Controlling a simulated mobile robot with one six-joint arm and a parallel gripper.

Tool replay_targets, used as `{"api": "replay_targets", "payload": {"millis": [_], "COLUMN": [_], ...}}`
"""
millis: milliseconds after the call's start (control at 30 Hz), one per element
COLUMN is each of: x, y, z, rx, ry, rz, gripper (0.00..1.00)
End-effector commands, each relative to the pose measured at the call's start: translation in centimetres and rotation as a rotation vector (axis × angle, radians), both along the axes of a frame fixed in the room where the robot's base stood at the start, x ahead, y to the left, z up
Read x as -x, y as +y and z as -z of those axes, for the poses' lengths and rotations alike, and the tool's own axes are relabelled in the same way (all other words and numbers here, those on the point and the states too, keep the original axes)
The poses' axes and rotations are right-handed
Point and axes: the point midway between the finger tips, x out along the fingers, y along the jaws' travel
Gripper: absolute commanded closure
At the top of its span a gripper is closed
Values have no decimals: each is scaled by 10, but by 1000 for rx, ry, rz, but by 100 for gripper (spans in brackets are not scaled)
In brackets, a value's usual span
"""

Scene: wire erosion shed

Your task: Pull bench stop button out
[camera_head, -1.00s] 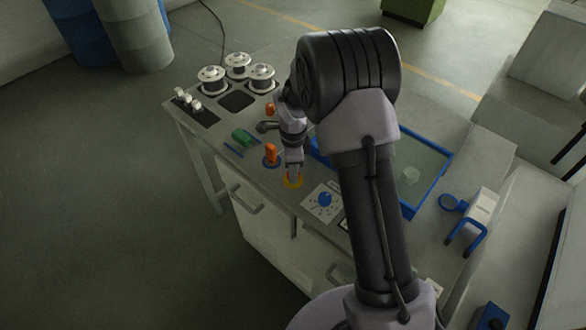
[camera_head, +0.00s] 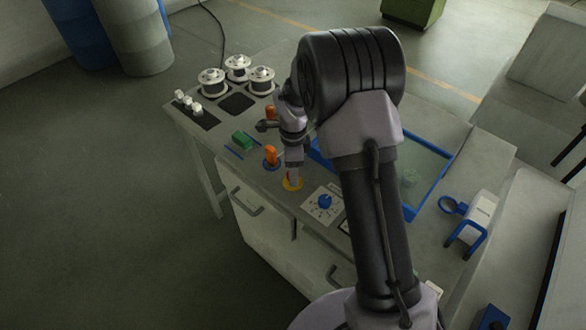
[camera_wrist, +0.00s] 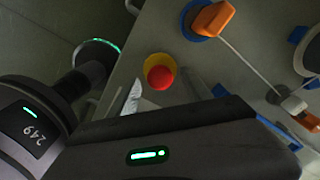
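The bench stop button is a red cap (camera_wrist: 160,77) on a yellow base, seen in the wrist view. In the head view its yellow base (camera_head: 293,185) shows near the bench's front edge, with the red cap mostly hidden by my gripper. My gripper (camera_head: 293,177) points down right over the button. In the wrist view its two pale fingers (camera_wrist: 161,84) lie on either side of the red cap, with a gap between them. The gripper looks open. I cannot tell whether either finger touches the cap.
An orange handle (camera_head: 271,156) on a blue base stands close to the left of the button. A blue dial (camera_head: 325,202) on a white plate is to the right. A green block (camera_head: 242,139), white spools (camera_head: 238,68) and a blue-rimmed tray (camera_head: 437,185) are also on the bench.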

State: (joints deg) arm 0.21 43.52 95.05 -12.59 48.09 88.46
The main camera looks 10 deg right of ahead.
Motion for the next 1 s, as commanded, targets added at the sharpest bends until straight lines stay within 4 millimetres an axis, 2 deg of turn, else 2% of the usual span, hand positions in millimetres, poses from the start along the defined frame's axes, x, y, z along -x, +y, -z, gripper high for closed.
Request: {"api": "replay_targets", "payload": {"millis": [167, 267, 367, 600, 700, 833, 1000], "x": [0, 0, 0, -1, 0, 0, 0], "y": [0, 0, 0, 0, 0, 0, 0], "z": [0, -10, -36, -119, -145, -167, -174], "rx": [0, 0, -1, 0, 0, -1, 0], "ry": [1, 0, -2, -4, -2, -1, 1], "rz": [0, 0, 0, 0, 1, 0, 0], "gripper": [43, 43, 43, 43, 43, 43, 43]}}
